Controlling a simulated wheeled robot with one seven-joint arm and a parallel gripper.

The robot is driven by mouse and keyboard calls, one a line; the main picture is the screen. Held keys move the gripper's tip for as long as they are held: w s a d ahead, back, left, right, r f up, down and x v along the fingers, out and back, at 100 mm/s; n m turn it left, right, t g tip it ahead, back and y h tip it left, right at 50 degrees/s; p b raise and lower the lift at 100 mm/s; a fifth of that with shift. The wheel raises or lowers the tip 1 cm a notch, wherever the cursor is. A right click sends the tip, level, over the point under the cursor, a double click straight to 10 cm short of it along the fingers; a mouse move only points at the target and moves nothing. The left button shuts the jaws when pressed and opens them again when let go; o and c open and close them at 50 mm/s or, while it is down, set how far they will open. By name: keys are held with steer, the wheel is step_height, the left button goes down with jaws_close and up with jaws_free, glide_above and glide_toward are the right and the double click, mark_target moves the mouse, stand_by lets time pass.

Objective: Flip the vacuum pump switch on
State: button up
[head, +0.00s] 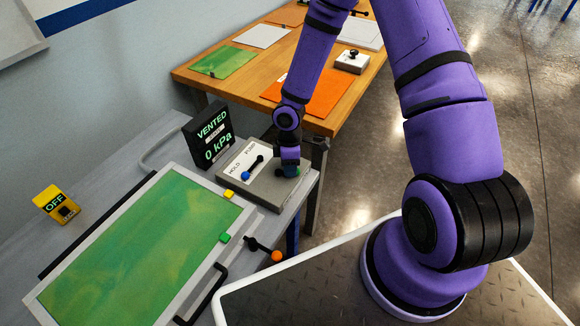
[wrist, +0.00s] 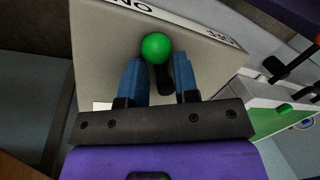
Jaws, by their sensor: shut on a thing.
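The switch box (head: 262,187) is a grey block at the table's near right corner. In the wrist view (wrist: 105,65) its edge strip carries ON and OFF labels. A black lever with a green ball knob (wrist: 156,47) stands on it, and the knob lies a little nearer ON than OFF in the picture. My gripper (head: 289,172) is down at the right part of the box. In the wrist view my gripper (wrist: 161,80) has its blue fingers on either side of the lever, shut on it. In the head view the gripper mostly hides this lever.
A display (head: 210,136) reads VENTED, 0 kPa. A wooden table (head: 240,88) stands behind.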

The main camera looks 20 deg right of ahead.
steer(key=shift+n, duration=0.3)
steer(key=o, duration=0.6)
steer(key=shift+w, duration=0.1)
steer(key=shift+r, duration=0.15)
steer(key=r, duration=0.3)
steer(key=w+r, duration=0.1)
steer(key=r, duration=0.3)
steer(key=w+r, duration=0.1)
steer(key=r, duration=0.2)
steer(key=shift+d+r, duration=0.2)
steer(key=shift+d, duration=0.15)
